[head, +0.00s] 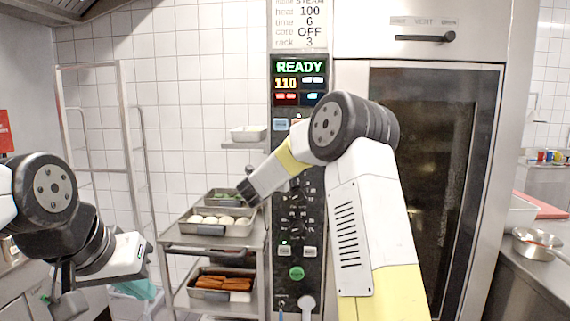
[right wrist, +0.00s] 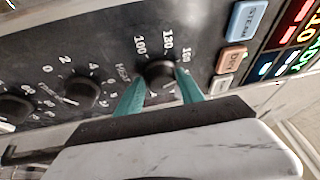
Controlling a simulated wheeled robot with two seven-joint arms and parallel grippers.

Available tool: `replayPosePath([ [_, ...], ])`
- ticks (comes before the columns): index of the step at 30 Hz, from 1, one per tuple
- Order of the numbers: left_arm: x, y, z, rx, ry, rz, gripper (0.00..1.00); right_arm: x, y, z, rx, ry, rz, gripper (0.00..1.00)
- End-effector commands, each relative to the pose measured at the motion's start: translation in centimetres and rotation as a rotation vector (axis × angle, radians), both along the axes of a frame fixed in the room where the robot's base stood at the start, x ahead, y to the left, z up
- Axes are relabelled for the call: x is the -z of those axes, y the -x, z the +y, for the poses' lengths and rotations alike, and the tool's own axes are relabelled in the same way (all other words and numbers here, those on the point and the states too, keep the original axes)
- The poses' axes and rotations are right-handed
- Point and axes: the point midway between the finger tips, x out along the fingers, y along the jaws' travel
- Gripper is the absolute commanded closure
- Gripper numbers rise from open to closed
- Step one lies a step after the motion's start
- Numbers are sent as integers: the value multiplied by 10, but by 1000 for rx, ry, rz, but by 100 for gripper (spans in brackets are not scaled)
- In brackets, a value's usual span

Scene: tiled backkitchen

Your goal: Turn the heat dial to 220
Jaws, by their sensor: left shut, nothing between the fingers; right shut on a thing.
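The heat dial (right wrist: 160,73) is a round black knob on the dark control panel, with 100, 130 and 160 printed around it in the right wrist view. My right gripper (right wrist: 160,80) has its teal fingers on either side of the knob, shut on it. The pointer's exact setting is too small to read. In the head view my right arm covers the fingers and most of the dial. The oven display (head: 299,82) shows READY and 110. My left gripper (head: 143,289) is low at the left, shut and empty, away from the panel.
Two lower knobs (right wrist: 83,94) sit along the panel beside the heat dial; STEAM (right wrist: 240,22) and DRY (right wrist: 228,61) buttons are on its other side. A trolley with food trays (head: 207,226) stands left of the panel. The oven door (head: 425,170) is at the right.

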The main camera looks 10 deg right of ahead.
Motion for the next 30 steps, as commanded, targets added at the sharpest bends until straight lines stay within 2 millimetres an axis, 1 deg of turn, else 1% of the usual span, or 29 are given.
replayPosePath([
  [1, 0, 0, 0, 0, 0, 0, 100, -6, 0, 2, -3, -40, -22, 96],
  [4, 0, 0, 0, 0, 0, 0, 100, -8, 0, 2, -3, -130, -49, 96],
  [30, 0, 0, 0, 0, 0, 0, 100, -14, 0, -3, -1, -922, -279, 96],
])
